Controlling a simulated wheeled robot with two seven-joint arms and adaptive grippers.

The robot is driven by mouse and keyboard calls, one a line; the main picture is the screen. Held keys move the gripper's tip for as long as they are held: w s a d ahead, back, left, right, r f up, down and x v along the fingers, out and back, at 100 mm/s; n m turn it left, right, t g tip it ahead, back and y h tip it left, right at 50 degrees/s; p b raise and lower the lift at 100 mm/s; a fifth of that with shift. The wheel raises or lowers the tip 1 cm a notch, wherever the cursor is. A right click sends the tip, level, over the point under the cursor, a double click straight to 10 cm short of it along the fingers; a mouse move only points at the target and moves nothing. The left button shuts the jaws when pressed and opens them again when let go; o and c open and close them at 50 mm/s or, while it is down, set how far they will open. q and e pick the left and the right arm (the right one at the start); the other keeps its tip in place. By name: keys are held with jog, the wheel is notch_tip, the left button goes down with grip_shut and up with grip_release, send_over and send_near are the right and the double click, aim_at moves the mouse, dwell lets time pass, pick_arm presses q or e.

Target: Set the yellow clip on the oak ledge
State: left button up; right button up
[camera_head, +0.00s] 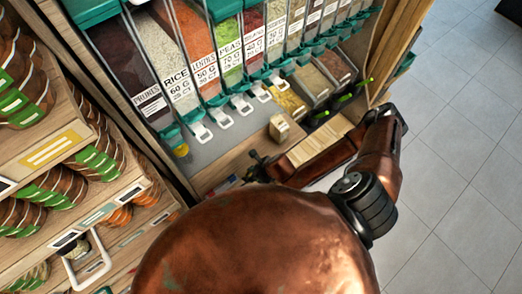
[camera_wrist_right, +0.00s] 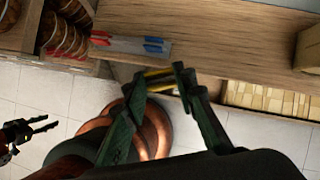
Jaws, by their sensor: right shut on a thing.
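The yellow clip (camera_wrist_right: 158,73) is a small yellow bar between the fingertips of my right gripper (camera_wrist_right: 163,82), which is shut on it. In the right wrist view the clip overlaps the front edge of the oak ledge (camera_wrist_right: 220,45); I cannot tell whether it touches. In the head view my right gripper (camera_head: 257,165) is at the front of the ledge (camera_head: 225,171), and the clip does not show clearly there. My left gripper (camera_wrist_right: 40,127) shows small at the left of the right wrist view, with its fingers apart and empty.
A wooden box of pale blocks (camera_head: 318,147) is right of the gripper. A beige block (camera_head: 279,128) stands behind. Dispensers (camera_head: 180,80) line the back; jar shelves (camera_head: 80,150) are left.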

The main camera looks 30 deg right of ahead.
jog(key=w+d+f, duration=0.1)
jog(key=w+f, duration=0.1)
jog(key=w, duration=0.1)
jog(key=w+d+f, duration=0.2)
jog(key=w+f, duration=0.1)
jog(key=w, duration=0.1)
jog(key=w+d+f, duration=0.2)
jog(key=w+f, duration=0.1)
jog(key=w, duration=0.1)
jog(key=shift+d+f, duration=0.2)
jog(key=shift+f, duration=0.05)
jog(key=shift+w+d+f, duration=0.15)
jog(key=shift+w+f, duration=0.2)
jog(key=shift+f, duration=0.15)
jog(key=shift+f+p, duration=0.4)
jog(key=shift+f, duration=1.05)
jog(key=shift+f, duration=0.1)
jog(key=o, duration=0.7)
jog(key=shift+o, duration=0.2)
